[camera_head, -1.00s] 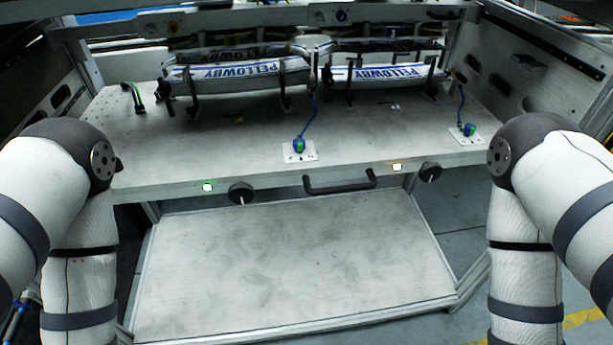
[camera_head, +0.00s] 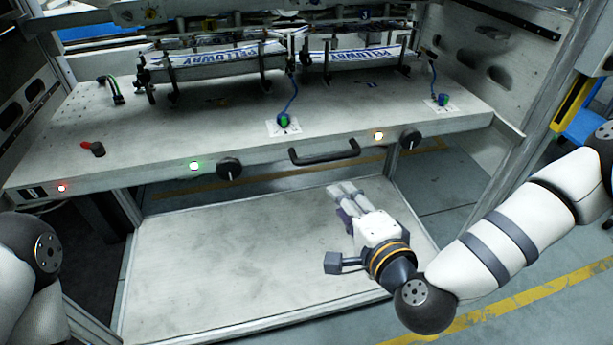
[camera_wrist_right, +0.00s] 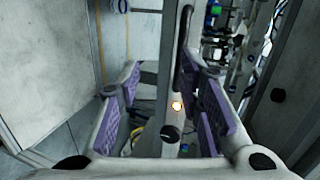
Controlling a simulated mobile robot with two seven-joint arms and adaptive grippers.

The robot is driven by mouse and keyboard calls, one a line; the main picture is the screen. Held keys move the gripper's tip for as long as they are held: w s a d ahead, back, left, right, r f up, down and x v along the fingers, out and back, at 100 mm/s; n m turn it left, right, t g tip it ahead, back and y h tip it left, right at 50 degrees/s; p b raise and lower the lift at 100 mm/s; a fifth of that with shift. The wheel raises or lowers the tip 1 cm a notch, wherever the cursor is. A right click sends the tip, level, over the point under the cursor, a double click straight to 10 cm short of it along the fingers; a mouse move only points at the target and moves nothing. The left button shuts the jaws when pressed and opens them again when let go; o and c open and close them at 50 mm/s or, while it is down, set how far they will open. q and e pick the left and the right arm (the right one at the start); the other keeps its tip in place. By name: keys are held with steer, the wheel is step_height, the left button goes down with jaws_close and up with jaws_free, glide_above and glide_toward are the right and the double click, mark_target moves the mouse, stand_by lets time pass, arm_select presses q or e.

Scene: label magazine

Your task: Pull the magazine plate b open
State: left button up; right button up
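The magazine plate (camera_head: 200,125) is a wide, light grey, scuffed surface with a black bar handle (camera_head: 325,156) at the middle of its front edge. Nothing touches the handle. My right gripper (camera_head: 343,190) is below and in front of the handle, over the lower shelf, fingers pointing towards the plate. In the right wrist view its purple-padded fingers (camera_wrist_right: 160,82) are spread and empty, and the handle (camera_wrist_right: 183,50) shows beyond them. Part of my left arm shows at the lower left; its gripper is out of view. I see no letter naming the plate.
Black knobs (camera_head: 229,168) (camera_head: 410,138) and lit buttons, green (camera_head: 195,166), orange (camera_head: 378,136) and red (camera_head: 62,188), line the front edge. Label stacks (camera_head: 215,62) stand at the back. The lower shelf (camera_head: 220,270) is bare. A frame post stands at the right.

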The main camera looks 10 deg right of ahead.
mark_target(332, 159)
steer(key=shift+m+t+h, duration=0.4)
steer(key=shift+m+h, duration=0.1)
steer(key=shift+m, duration=0.2)
steer(key=r+x, duration=0.1)
steer(key=x, duration=0.3)
steer(key=d+x, duration=0.1)
steer(key=x, duration=0.4)
steer(key=r+b+x, duration=0.1)
steer(key=x, duration=0.3)
steer(key=shift+w+d+r, duration=0.25)
steer(key=shift+w+d, duration=0.15)
steer(key=shift+w, duration=0.15)
jaws_close()
